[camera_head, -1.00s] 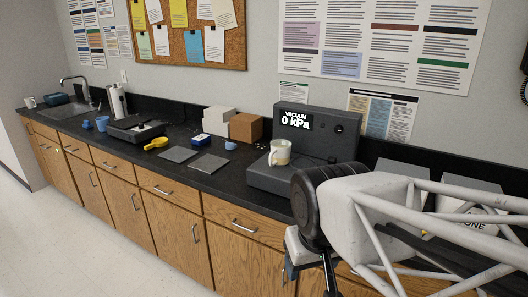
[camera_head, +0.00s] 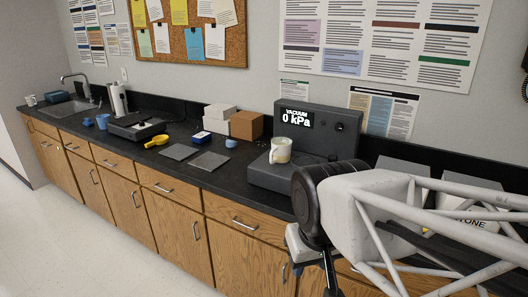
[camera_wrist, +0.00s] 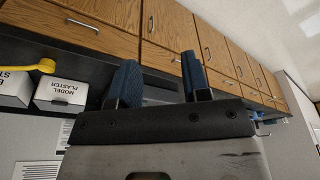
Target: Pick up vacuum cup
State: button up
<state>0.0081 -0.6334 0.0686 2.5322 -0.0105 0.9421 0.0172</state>
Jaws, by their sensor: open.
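A cream cup with a handle (camera_head: 280,151), which looks like the vacuum cup, stands upright on the low front platform of the dark grey vacuum unit (camera_head: 349,134). The unit's display reads "VACUUM 0 kPa". In the wrist view, my gripper (camera_wrist: 160,78) is open, with two blue fingers apart and nothing between them. It faces the wooden cabinet fronts, and the cup is not in that view. In the head view, my arm is at the lower right, in front of the unit's right side. My fingers are mostly hidden there.
Two grey flat plates (camera_head: 210,161), a yellow scoop (camera_head: 157,141), a small blue cup (camera_head: 231,143) and a brown box (camera_head: 246,125) lie left of the unit. A model plaster box (camera_wrist: 62,93) shows in the wrist view. The counter's front edge is clear left of my arm.

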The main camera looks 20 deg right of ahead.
jog(key=w+m+t+y, duration=0.1)
jog(key=w+m+y, duration=0.95)
jog(key=w, duration=1.85)
jog(key=m+t+h, duration=0.1)
jog(key=m+t, duration=0.5)
jog(key=m, duration=1.1)
send_near(279, 152)
jog(key=a, duration=0.1)
jog(key=a+f, duration=0.1)
jog(key=a, duration=0.1)
jog(key=s+a+f, duration=0.1)
jog(key=a, duration=0.1)
jog(key=shift+a+f, duration=0.15)
jog(key=shift+f, duration=0.1)
jog(key=shift+w+a, duration=0.1)
jog(key=shift+n+x, duration=0.25)
jog(key=shift+x, duration=0.95)
jog(key=shift+a+f, duration=0.1)
